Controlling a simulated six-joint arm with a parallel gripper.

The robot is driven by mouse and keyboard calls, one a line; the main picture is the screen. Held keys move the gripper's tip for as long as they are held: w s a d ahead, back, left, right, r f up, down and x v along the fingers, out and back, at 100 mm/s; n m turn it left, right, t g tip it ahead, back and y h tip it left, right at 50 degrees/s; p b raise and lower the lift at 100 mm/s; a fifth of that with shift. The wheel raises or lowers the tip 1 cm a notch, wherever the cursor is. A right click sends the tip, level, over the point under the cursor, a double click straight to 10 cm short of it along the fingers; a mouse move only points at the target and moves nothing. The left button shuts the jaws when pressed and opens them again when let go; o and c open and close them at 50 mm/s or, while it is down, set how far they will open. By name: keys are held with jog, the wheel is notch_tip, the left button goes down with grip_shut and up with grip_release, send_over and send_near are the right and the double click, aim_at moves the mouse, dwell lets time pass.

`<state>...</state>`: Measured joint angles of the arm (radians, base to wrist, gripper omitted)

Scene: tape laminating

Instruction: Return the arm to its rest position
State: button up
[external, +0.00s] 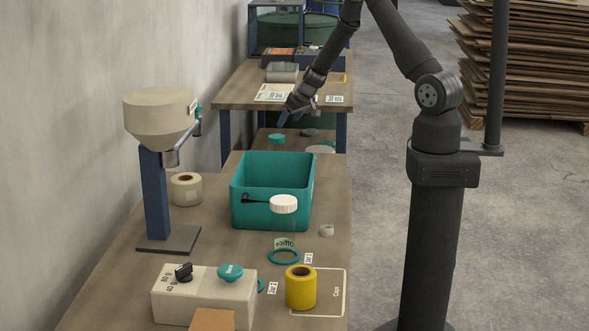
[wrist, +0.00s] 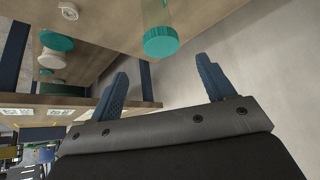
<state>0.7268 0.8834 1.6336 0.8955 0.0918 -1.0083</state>
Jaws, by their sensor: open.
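My arm rises from its dark post in the external view and reaches left, bent high at the elbow. My gripper (external: 291,115) hangs tilted down beside the front edge of the far table (external: 228,94), above the lower shelf. The wrist view shows my gripper (wrist: 163,82) with two blue fingers spread wide apart and nothing between them. A clear jar with a teal lid (wrist: 161,41) shows beyond the fingers, apart from them. The upper part of my arm is cut off by the top of the external view.
The near table holds a teal bin (external: 272,215), a clear jar with a white lid (external: 284,204), a yellow roll (external: 300,289), a tape roll (external: 186,189), a hopper stand (external: 157,200) and a control box (external: 203,297). Stacked boards (external: 525,60) stand right. The floor between is clear.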

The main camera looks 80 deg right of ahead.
aim_at(281, 141)
jog(key=x, duration=1.2)
jog(key=shift+f, duration=0.15)
jog(key=shift+r, duration=0.2)
jog(key=shift+f, duration=0.1)
